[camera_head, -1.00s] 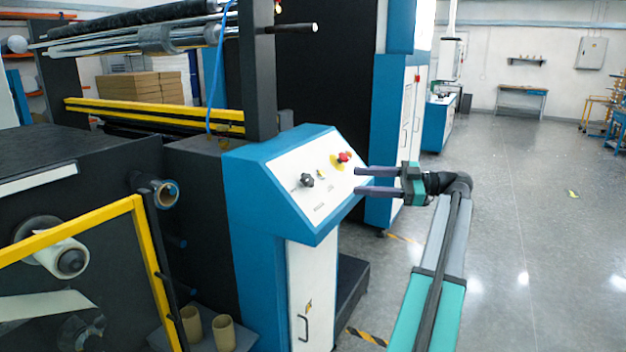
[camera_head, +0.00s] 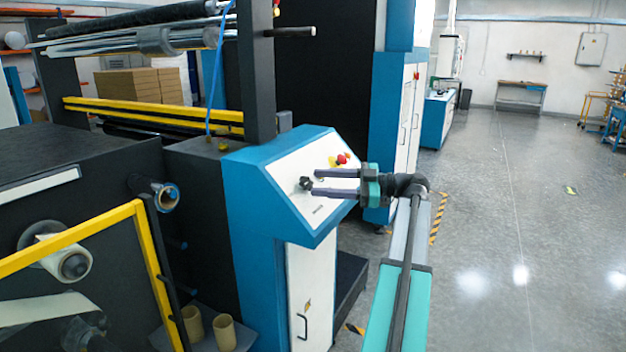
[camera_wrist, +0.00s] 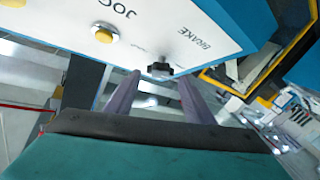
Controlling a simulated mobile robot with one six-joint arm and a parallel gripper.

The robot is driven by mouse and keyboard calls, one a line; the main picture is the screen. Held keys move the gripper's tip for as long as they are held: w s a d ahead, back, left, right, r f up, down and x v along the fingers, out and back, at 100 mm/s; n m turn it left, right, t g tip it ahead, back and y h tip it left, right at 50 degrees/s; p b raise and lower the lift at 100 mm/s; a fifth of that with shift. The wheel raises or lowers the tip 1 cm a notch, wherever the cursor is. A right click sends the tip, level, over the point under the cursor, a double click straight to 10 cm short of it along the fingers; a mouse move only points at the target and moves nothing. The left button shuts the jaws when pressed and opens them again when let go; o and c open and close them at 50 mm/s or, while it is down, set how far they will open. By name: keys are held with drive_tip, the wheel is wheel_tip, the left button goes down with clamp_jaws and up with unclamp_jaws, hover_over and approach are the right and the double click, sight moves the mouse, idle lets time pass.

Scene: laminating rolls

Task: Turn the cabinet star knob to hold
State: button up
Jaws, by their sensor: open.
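The black star knob (camera_head: 306,183) sits on the white sloped panel (camera_head: 322,156) of the blue cabinet (camera_head: 262,200). My gripper (camera_head: 315,183) is open, with its two fingers pointing left toward the knob. In the wrist view the knob (camera_wrist: 160,70) shows between the two fingertips (camera_wrist: 158,84), just ahead of them. I cannot tell whether either finger touches it. The word BRAKE is printed on the panel near the knob in the wrist view. The knob's pointer setting is too small to read.
A red button (camera_head: 342,159) with yellow around it sits on the panel above my fingers. A yellow button (camera_wrist: 104,34) shows near the printed word JOG. A yellow guard rail (camera_head: 75,235) stands at the left.

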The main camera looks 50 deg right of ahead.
sight(308, 182)
drive_tip(key=shift+p+x, duration=0.3)
drive_tip(key=shift+x, duration=1.3)
drive_tip(key=c, duration=1.1)
